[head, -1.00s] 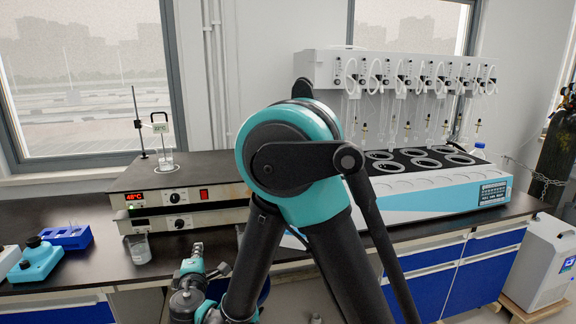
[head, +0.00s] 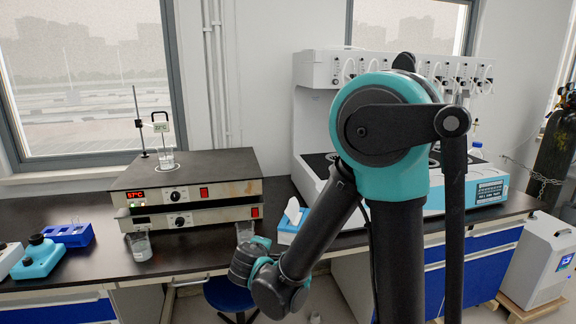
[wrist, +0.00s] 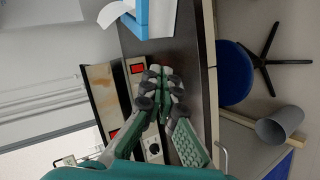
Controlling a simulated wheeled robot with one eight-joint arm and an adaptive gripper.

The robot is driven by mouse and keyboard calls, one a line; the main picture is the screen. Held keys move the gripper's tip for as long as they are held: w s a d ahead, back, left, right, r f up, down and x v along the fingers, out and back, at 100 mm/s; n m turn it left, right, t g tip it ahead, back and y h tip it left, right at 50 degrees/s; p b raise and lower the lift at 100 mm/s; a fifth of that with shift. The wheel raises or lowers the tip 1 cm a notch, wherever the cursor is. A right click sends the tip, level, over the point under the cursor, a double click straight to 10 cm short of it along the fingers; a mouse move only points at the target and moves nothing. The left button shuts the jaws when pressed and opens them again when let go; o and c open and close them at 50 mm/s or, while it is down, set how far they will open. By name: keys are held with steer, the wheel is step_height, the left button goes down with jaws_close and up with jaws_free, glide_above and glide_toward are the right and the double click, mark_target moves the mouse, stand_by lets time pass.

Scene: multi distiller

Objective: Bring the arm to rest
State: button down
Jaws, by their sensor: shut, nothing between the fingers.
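My gripper (wrist: 163,78) shows in the wrist view with its green and grey fingers drawn together, with nothing held. The dark bench top and the hot plates lie beyond the fingertips. In the head view my black and teal arm is folded, its large teal elbow in front of the distiller and its lower end near the bench's front edge. The fingers cannot be made out there. The multi distiller (head: 312,170), white and teal with a row of knobs and tubes above, stands on the bench at the right, partly hidden by my arm.
Two stacked hot plates (head: 180,185) stand mid-bench, with a beaker (head: 166,158) on the upper one. Another beaker (head: 140,248) sits in front. A blue and white tissue box (head: 292,220) is near my forearm. A blue stool (head: 229,293) is below the bench edge.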

steer(key=s+d+f+m+g, duration=0.1)
steer(key=s+d+m+g, duration=0.1)
steer(key=d, duration=0.4)
steer(key=s+d+f+m+g+h, duration=0.1)
steer(key=d+f+m, duration=0.15)
steer(key=d, duration=0.45)
steer(key=s+d+f+m+g, duration=0.1)
steer(key=s+d+m+g, duration=0.15)
steer(key=d, duration=0.35)
steer(key=s+d+f+m+g+y, duration=0.2)
steer(key=s+d+m, duration=0.5)
steer(key=s, duration=0.4)
steer(key=shift+f+g, duration=0.45)
steer(key=shift+f, duration=0.15)
